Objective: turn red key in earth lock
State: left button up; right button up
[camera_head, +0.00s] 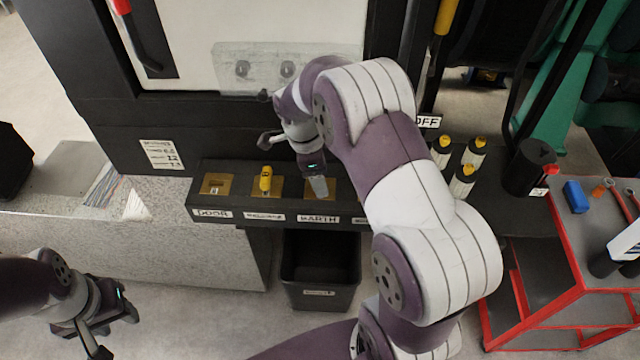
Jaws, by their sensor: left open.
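The lock strip (225,204) runs along the front below the cabinet. Its earth lock has a brass plate (293,187) above the label EARTH (318,219). My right gripper (318,186) is over this lock and hides much of it. I cannot make out a red key there, nor whether these jaws are open or shut on something. My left gripper (112,325) is open, low at the left, away from the locks, with nothing seen in it.
A yellow key (265,179) stands in the lock left of the earth lock; the door lock (216,184) is further left. A dark bin (320,270) is below the strip. Several yellow-topped bottles (463,180) and a red-edged trolley (555,310) are at the right.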

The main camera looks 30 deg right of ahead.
jog(key=shift+m, duration=1)
jog(key=o, duration=1.2)
jog(key=shift+w, duration=0.1)
